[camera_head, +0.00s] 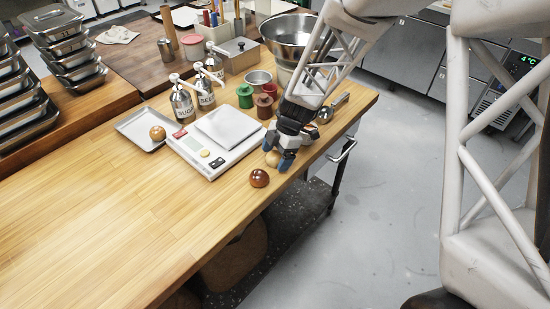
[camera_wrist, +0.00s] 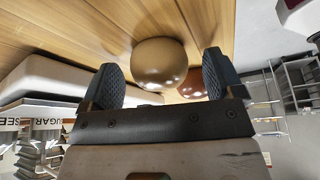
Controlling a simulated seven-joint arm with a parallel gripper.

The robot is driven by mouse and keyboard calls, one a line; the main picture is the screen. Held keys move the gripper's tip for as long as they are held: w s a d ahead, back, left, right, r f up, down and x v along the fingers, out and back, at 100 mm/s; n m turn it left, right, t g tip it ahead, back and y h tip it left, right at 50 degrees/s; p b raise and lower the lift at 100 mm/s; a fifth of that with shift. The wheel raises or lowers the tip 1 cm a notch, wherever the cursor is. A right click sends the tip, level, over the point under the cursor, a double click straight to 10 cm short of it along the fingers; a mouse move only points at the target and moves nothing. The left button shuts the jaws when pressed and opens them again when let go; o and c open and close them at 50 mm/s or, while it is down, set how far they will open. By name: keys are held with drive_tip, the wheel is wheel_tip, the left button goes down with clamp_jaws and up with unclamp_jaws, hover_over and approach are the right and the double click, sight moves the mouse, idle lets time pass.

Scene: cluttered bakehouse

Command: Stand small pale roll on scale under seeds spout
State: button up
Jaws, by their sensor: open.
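The small pale roll (camera_head: 273,158) sits on the wooden table just right of the scale (camera_head: 194,155). My gripper (camera_head: 279,151) is open over it, pointing down. In the wrist view the pale roll (camera_wrist: 160,62) lies between and beyond the open fingertips (camera_wrist: 161,82), with a gap at each side. The scale (camera_wrist: 45,78) shows at the left there; its pale plate (camera_head: 227,127) is empty. Several pump dispensers (camera_head: 183,104) stand behind the scale. Labels reading SUGAR and part of SEEDS show in the wrist view; the spout over the plate is unclear.
A glossy brown roll (camera_head: 259,178) lies close in front of the pale one. Another roll (camera_head: 157,133) is on a metal tray (camera_head: 130,128) left of the scale. Green (camera_head: 245,96) and red-brown (camera_head: 264,106) pots and a scoop (camera_head: 335,105) stand behind. The table's left front is clear.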

sight(273, 156)
drive_tip(key=c, duration=0.8)
drive_tip(key=shift+r, duration=0.15)
drive_tip(key=shift+r, duration=1.35)
drive_tip(key=shift+s+d+r, duration=0.1)
drive_tip(key=shift+s+r, duration=0.1)
drive_tip(key=shift+r, duration=0.1)
drive_tip(key=s+d, duration=0.1)
drive_tip(key=s, duration=0.4)
drive_tip(key=s+d+r, duration=0.1)
drive_tip(key=s, duration=0.4)
drive_tip(key=s+d, duration=0.1)
drive_tip(key=s, duration=0.4)
drive_tip(key=shift+d+r, duration=0.2)
drive_tip(key=shift+d, duration=0.15)
drive_tip(key=shift+d, duration=0.1)
